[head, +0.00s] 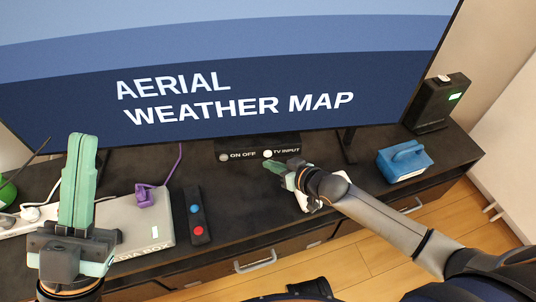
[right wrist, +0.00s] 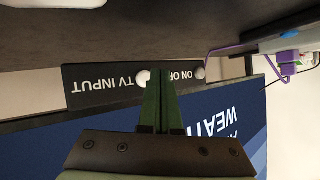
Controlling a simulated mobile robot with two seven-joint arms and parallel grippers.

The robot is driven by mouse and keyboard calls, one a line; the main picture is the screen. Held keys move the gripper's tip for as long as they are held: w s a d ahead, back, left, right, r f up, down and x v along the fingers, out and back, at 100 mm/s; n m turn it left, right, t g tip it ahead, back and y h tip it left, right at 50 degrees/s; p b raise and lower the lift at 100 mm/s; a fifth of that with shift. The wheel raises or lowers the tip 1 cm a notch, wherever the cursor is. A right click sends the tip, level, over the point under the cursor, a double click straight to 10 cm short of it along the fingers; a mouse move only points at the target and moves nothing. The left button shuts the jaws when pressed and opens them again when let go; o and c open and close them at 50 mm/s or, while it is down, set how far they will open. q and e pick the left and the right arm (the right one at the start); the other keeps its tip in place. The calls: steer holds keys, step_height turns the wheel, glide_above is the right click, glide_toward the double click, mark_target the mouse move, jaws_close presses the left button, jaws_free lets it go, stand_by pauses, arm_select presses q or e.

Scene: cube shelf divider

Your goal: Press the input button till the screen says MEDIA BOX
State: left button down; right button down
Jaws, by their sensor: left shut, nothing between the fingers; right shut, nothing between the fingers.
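The big screen (head: 210,60) reads AERIAL WEATHER MAP. Below it a black button panel (head: 232,147) has a grey ON OFF button (head: 224,157) and a white TV INPUT button (head: 267,154). My right gripper (head: 272,166) is shut and empty, just in front of the TV INPUT button. In the right wrist view its fingertips (right wrist: 160,74) are beside the white button (right wrist: 143,77), on the ON OFF side; I cannot tell whether they touch it. My left gripper (head: 82,140) is shut and empty, pointing up over the left part of the stand.
A grey media box (head: 145,215) with a purple plug (head: 146,195) lies at left on the black TV stand (head: 235,205). A black remote (head: 197,215) lies beside it. A blue object (head: 404,162) and a black device (head: 436,102) with a green light stand at right.

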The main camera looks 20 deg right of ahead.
steer(key=shift+w, duration=0.1)
steer(key=shift+w, duration=0.3)
steer(key=shift+w+d, duration=0.15)
steer(key=shift+w, duration=0.35)
stand_by(0.8)
steer(key=shift+s+r+p, duration=0.15)
steer(key=shift+s+p, duration=0.35)
steer(key=shift+p, duration=0.2)
steer(key=shift+s, duration=0.35)
